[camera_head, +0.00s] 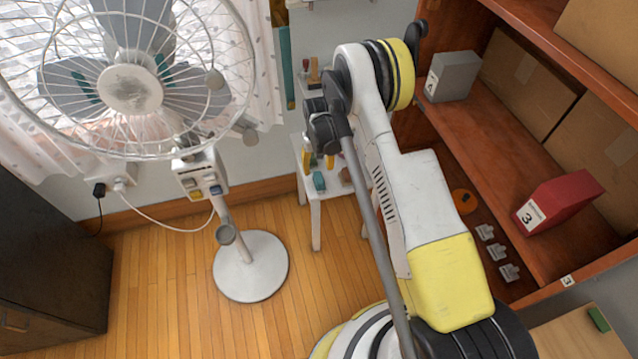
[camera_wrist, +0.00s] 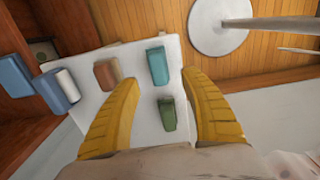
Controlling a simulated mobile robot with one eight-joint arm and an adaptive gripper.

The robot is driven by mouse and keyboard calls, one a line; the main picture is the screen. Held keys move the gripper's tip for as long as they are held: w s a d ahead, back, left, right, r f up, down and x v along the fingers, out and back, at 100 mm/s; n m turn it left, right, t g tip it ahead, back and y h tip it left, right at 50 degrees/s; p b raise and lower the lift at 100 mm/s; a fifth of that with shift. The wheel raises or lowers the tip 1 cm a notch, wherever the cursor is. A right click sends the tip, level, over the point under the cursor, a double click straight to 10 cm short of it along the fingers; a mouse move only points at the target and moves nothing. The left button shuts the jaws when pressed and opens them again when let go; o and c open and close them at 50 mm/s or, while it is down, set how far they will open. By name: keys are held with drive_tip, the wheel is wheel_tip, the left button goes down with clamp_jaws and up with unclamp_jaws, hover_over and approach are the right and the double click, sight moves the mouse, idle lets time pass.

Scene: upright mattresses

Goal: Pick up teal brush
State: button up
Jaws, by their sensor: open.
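A small teal block-shaped thing (camera_wrist: 158,65), which looks like the teal brush, lies on a small white table (camera_wrist: 134,118). It also shows in the head view (camera_head: 319,182), near my gripper's fingertips. Its bristles cannot be made out. My gripper (camera_wrist: 161,76) is open and empty, with its two yellow fingers pointing at the table. In the wrist view the teal thing lies just beyond the gap between the fingertips. A dark green block (camera_wrist: 167,113) shows between the fingers. My gripper also shows in the head view (camera_head: 317,160), partly hidden by my arm.
A brown block (camera_wrist: 107,74) is by the left fingertip. Blue things (camera_wrist: 56,91) lie at the table's left edge. A white fan (camera_head: 250,266) stands left of the table. A wooden shelf (camera_head: 490,135) with boxes is at right. The floor before the table is clear.

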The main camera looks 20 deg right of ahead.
sight(319, 177)
wheel_tip(319, 177, down, 7)
drive_tip(key=b, duration=0.3)
drive_tip(key=shift+d+f+b, duration=0.1)
drive_tip(key=shift+d+b, duration=0.05)
drive_tip(key=shift+b, duration=0.15)
clamp_jaws()
